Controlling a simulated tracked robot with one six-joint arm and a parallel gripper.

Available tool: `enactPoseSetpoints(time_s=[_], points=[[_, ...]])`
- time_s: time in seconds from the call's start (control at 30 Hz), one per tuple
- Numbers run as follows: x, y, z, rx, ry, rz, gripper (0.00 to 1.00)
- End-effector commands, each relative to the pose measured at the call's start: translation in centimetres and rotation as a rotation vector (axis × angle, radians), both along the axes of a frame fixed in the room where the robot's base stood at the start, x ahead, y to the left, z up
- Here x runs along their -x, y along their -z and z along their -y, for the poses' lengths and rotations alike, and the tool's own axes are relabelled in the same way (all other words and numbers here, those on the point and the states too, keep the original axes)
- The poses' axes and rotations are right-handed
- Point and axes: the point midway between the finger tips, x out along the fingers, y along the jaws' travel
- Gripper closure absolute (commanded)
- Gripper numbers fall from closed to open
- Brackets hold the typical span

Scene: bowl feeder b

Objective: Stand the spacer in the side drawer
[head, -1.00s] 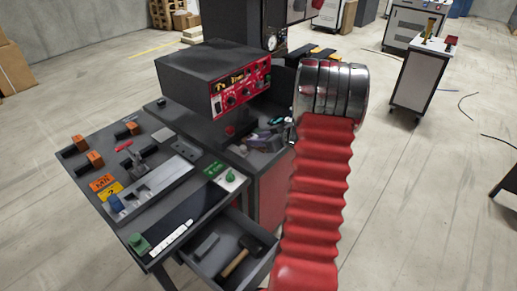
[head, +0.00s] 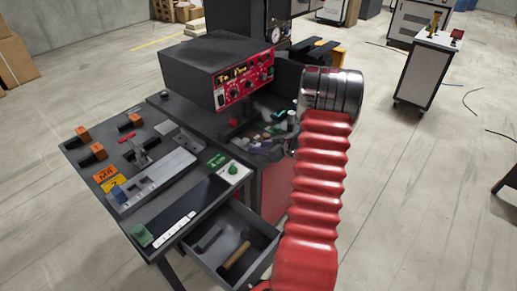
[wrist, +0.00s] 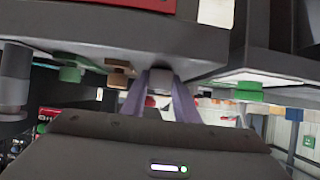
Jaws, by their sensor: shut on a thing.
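In the wrist view my gripper (wrist: 160,100) shows two pale purple fingers shut on a small light grey piece, the spacer (wrist: 161,75). Only its end shows between the fingertips, so its tilt cannot be told. In the head view my red ribbed arm hides much of the area around the gripper, and the spacer cannot be made out there. The side drawer (head: 228,222) is pulled open below the bench's front edge. A dark grey block (head: 208,239) and a wooden-handled tool (head: 236,256) lie in it.
The bench top (head: 205,195) carries orange blocks, a metal fixture (head: 155,180) and a green knob (head: 233,169). A control box (head: 215,70) with a red panel stands behind. Several small coloured parts lie right of the bench top. My arm passes close to the drawer's right side.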

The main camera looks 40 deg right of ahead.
Motion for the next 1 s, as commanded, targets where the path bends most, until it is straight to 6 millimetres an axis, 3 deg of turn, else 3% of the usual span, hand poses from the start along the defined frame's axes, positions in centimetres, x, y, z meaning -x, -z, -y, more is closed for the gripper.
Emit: enactPoseSetpoints(time_s=[0.97, 1.0], points=[[0.1, 2.1, -0.3, -0.003, -0.003, -0.009, 0.96], [0.1, 2.1, -0.3, -0.003, -0.003, -0.01, 0.71]])
